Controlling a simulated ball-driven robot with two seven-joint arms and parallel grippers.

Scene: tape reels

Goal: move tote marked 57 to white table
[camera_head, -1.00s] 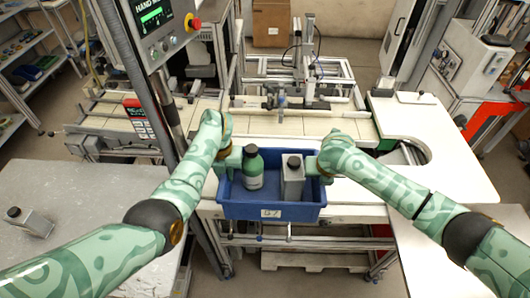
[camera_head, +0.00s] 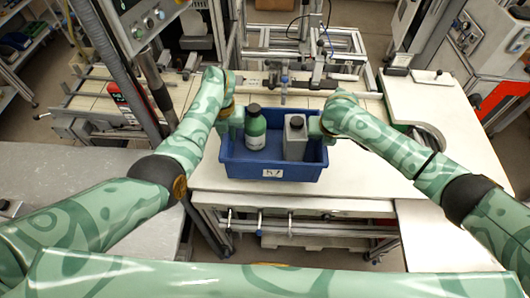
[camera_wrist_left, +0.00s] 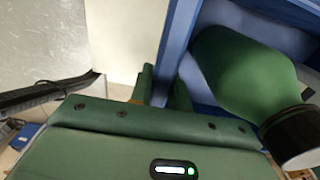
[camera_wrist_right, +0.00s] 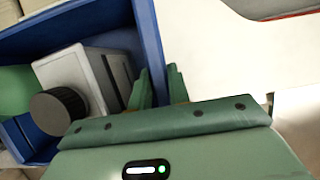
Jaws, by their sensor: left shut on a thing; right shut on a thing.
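The blue tote (camera_head: 230,168) is between my two grippers, over the front part of the white table (camera_head: 360,185). Its white front label (camera_head: 272,173) is small and appears to read 57. Inside stand a green bottle with a black cap (camera_head: 256,133) and a grey-white canister with a black cap (camera_head: 295,143). My left gripper (camera_head: 232,122) is shut on the tote's left wall, seen between its fingers in the left wrist view (camera_wrist_left: 163,88). My right gripper (camera_head: 318,127) is shut on the right wall, also visible in the right wrist view (camera_wrist_right: 160,85). Whether the tote touches the tabletop is unclear.
A conveyor with a metal frame (camera_head: 290,85) runs behind the tote. A grey table (camera_head: 70,170) is at the left. White tabletop is clear right of the tote and behind my right arm.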

